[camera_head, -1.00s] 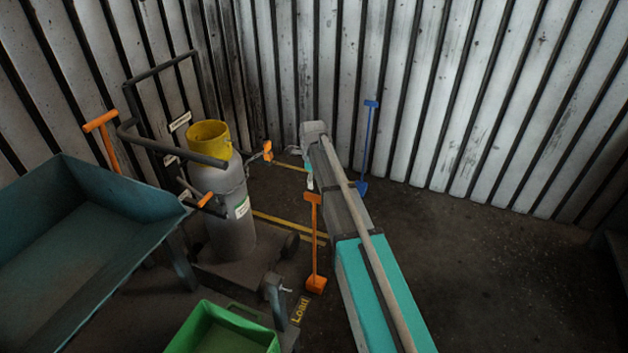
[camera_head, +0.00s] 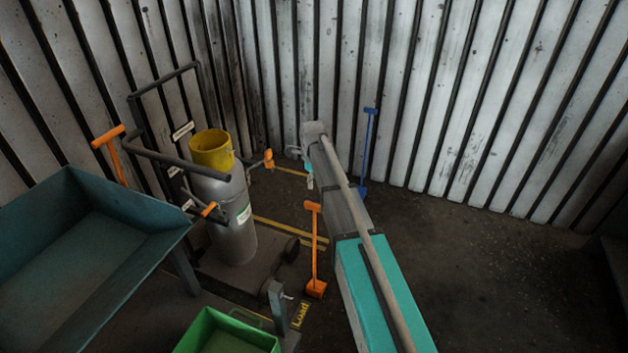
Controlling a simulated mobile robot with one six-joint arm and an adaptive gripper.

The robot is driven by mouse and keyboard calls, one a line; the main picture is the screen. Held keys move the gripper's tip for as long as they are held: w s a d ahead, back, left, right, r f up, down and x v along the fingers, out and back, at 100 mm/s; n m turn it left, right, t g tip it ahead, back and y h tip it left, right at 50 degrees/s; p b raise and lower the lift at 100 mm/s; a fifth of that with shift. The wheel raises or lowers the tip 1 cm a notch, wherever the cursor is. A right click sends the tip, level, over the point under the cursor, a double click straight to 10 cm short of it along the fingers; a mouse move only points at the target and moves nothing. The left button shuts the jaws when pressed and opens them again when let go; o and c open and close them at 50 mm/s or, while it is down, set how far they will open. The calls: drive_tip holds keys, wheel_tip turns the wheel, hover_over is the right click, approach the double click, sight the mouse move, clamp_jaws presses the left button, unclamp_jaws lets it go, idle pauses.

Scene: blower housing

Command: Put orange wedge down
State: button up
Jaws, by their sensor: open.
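An orange wedge (camera_head: 316,289) with a tall T-handle stands upright on the dark floor, just left of my arm. Its handle top (camera_head: 312,206) is just below my gripper (camera_head: 309,182) in the picture. My gripper is at the far end of my arm, small and mostly hidden by the wrist; no held object shows. Whether it touches the handle I cannot tell. Another orange T-handle (camera_head: 108,137) rises behind the teal tray at left; its lower end is hidden.
A trolley with a grey cylinder (camera_head: 233,230) and yellow collar (camera_head: 211,150) stands left. A teal tray (camera_head: 150,214) and green bin (camera_head: 207,327) are nearer. A blue T-handled tool (camera_head: 367,150) stands by the corrugated wall (camera_head: 480,100). Floor (camera_head: 500,260) at right is clear.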

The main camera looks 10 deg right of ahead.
idle(0.4)
drive_tip(key=s+n, duration=2.4)
drive_tip(key=s, duration=0.4)
drive_tip(key=shift+d+n, duration=0.15)
drive_tip(key=shift+n, duration=0.25)
drive_tip(key=shift+r, duration=0.1)
wheel_tip(320, 180, up, 15)
drive_tip(key=p, duration=1.5)
